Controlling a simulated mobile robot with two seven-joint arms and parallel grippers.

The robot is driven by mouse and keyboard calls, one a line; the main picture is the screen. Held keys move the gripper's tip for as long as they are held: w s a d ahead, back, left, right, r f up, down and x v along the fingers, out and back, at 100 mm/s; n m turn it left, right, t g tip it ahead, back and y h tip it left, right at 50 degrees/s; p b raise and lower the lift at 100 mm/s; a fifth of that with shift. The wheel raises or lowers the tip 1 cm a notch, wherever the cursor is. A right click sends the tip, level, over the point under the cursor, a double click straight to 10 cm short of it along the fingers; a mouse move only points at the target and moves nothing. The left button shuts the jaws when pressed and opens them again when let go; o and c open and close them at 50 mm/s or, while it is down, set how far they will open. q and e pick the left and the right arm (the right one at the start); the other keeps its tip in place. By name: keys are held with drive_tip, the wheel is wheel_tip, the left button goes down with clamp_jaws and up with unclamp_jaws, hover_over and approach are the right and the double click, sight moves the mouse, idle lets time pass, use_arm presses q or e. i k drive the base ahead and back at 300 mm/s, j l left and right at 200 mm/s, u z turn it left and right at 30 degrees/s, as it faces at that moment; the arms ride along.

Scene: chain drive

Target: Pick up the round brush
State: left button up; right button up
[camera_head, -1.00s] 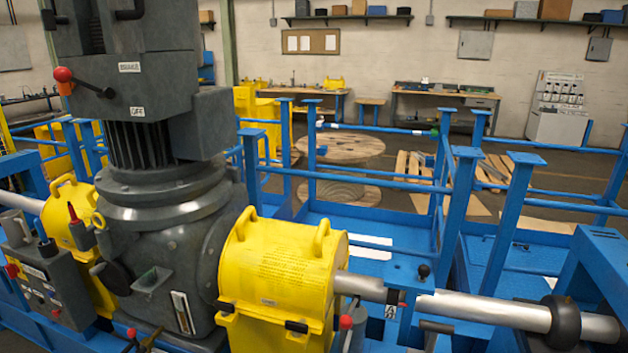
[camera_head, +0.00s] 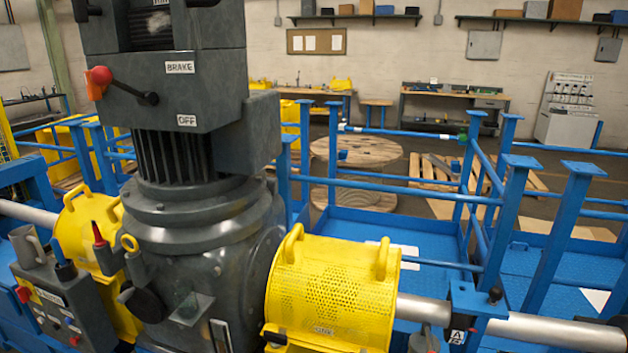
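I cannot pick out the round brush for certain. On the grey control box (camera_head: 75,305) at the lower left stand a grey mug-like cup (camera_head: 27,247) and a short dark-blue item (camera_head: 64,268); what the blue item is I cannot tell. A red-tipped tool (camera_head: 99,236) stands upright just right of them, in front of the left yellow guard. Neither of my grippers is in view.
A large grey motor (camera_head: 180,100) with a red-knobbed brake lever stands over the gearbox. Yellow guards (camera_head: 335,285) cover the silver shaft (camera_head: 545,331) on both sides. Blue railings (camera_head: 400,179) enclose the platform behind. A workbench (camera_head: 455,103) stands by the back wall.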

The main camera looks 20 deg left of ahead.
sight(54, 242)
drive_tip(key=i+j, duration=0.1)
drive_tip(key=j, duration=0.45)
drive_tip(key=i+j, duration=0.1)
drive_tip(key=j, duration=0.45)
drive_tip(key=i+j, duration=0.1)
drive_tip(key=j, duration=0.45)
drive_tip(key=i+j, duration=0.1)
drive_tip(key=j, duration=0.45)
drive_tip(key=i+j, duration=0.15)
drive_tip(key=j, duration=0.4)
drive_tip(key=i+j, duration=0.1)
drive_tip(key=j, duration=0.45)
drive_tip(key=i+j, duration=0.1)
drive_tip(key=j, duration=0.45)
drive_tip(key=i+j, duration=0.1)
drive_tip(key=j, duration=0.4)
